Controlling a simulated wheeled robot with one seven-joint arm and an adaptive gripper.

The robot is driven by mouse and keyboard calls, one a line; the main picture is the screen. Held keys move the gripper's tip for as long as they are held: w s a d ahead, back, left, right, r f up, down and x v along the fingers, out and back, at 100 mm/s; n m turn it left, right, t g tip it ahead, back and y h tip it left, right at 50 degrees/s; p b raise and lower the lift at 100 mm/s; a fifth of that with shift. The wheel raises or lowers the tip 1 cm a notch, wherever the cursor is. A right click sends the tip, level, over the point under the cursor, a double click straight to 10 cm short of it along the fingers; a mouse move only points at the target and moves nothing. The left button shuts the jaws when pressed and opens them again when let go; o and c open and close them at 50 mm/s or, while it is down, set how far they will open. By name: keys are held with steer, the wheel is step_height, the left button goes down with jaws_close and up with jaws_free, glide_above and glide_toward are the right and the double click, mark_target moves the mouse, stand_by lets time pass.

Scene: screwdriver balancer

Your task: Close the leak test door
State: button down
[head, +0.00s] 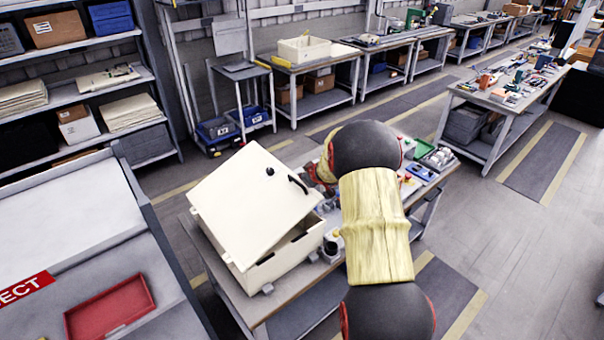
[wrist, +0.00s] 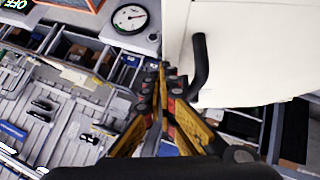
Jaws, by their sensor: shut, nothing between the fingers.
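The leak test door (head: 252,190) is a cream lid on a cream box (head: 285,258) on the bench. It is tilted partly open, with a dark gap between it and the box's right side. Its black handle (head: 298,184) is near the right edge. In the wrist view the door (wrist: 245,50) fills the upper right and the curved black handle (wrist: 200,65) hangs close to the right of my gripper (wrist: 172,82). My gripper's fingers are together and empty. I cannot tell whether they touch the handle. My arm hides much of the gripper in the head view.
The bench (head: 238,298) also carries small parts and tools right of the box, partly behind my arm. A round gauge (wrist: 130,18) shows in the wrist view. A rack with a red tray (head: 110,306) stands at left. Open floor (head: 500,250) lies to the right.

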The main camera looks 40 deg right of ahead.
steer(key=d+f+b, duration=0.4)
steer(key=f+b, duration=0.1)
steer(key=f, duration=0.9)
steer(key=shift+f+b, duration=0.35)
steer(key=shift+b, duration=0.05)
